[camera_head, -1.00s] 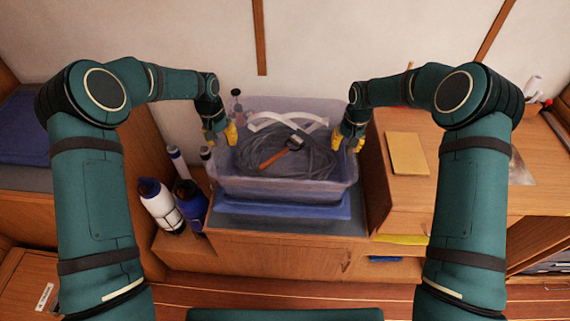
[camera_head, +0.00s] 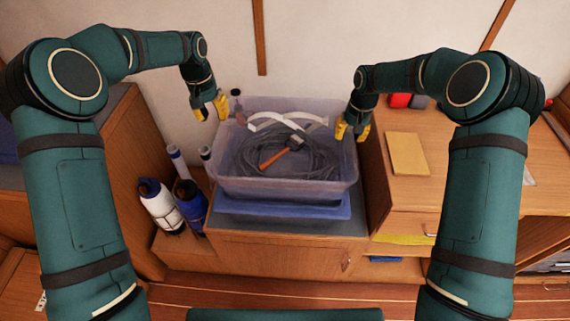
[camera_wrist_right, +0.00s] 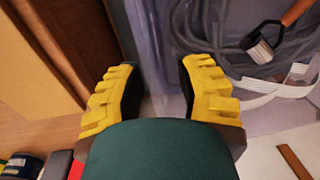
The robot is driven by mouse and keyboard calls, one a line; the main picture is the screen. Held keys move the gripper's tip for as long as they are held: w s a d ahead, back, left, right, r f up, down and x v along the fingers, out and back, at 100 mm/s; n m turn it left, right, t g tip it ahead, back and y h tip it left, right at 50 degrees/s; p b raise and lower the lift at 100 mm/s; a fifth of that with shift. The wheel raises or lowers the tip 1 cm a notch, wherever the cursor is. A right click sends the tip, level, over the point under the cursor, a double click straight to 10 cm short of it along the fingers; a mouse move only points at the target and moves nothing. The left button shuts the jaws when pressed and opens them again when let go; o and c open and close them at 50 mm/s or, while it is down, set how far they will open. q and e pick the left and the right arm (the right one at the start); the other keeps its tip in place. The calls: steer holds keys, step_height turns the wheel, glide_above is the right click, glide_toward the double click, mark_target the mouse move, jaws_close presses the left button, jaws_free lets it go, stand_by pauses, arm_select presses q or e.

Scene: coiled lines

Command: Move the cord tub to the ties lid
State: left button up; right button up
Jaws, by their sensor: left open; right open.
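The cord tub (camera_head: 290,188) is a translucent lilac bin holding a coil of grey cord (camera_head: 315,162), white straps and an orange-handled tool (camera_head: 280,152). It sits upright on a flat blue lid (camera_head: 285,210) on the low wooden cabinet; I cannot tell whether this is the ties lid. My left gripper (camera_head: 210,108) is open and empty, above and left of the tub's left rim, apart from it. My right gripper (camera_head: 353,131) is open at the tub's right rim. In the right wrist view its fingers (camera_wrist_right: 157,92) straddle the tub's edge region; contact is unclear.
A white bottle (camera_head: 161,206) and a dark blue bottle (camera_head: 190,203) stand left of the tub. A higher wooden counter with a tan board (camera_head: 407,153) is close on the right. The wall is right behind the tub. A yellow item (camera_head: 402,239) lies at front right.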

steer(key=r, duration=0.7)
steer(key=shift+d+r, duration=0.15)
steer(key=shift+d, duration=0.2)
